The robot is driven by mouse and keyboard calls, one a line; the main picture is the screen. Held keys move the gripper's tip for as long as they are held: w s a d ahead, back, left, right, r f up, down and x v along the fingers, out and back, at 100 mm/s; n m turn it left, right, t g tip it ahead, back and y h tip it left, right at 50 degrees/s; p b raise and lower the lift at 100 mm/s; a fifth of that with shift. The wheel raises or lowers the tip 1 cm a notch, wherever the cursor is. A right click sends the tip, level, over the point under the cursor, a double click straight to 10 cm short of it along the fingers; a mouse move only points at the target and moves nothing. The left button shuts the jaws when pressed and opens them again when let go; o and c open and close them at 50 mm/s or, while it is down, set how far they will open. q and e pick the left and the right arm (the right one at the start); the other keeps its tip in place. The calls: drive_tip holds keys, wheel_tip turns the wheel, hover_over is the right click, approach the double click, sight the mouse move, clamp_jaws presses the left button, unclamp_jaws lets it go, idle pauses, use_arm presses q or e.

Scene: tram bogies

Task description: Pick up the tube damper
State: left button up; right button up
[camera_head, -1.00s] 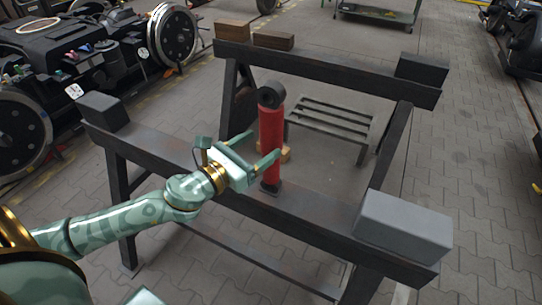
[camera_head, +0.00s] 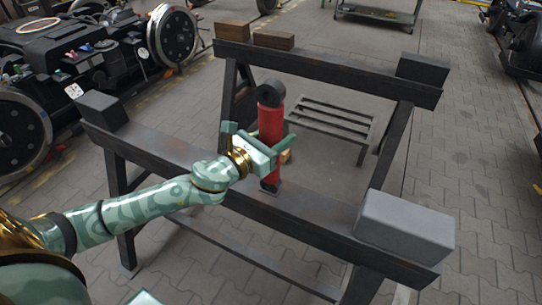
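The tube damper (camera_head: 271,126) is a red cylinder with a dark eye at its top and a dark foot. It stands upright on the near dark beam (camera_head: 315,212) of the trestle frame. My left gripper (camera_head: 261,134) is at the damper's middle, its pale green body in front of the lower red tube. Its fingers are spread, one to the left of the tube with a gap and one by its right side. Contact with the tube cannot be told.
A grey block (camera_head: 404,226) sits on the near beam's right end and a dark block (camera_head: 103,110) on its left end. Wooden blocks (camera_head: 273,40) lie on the far beam. A slatted rack (camera_head: 331,120) stands behind the damper. A wheeled bogie (camera_head: 85,55) is at left.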

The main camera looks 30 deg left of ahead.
use_arm(q)
clamp_jaws()
drive_tip(key=shift+r, duration=0.1)
drive_tip(key=shift+r, duration=0.1)
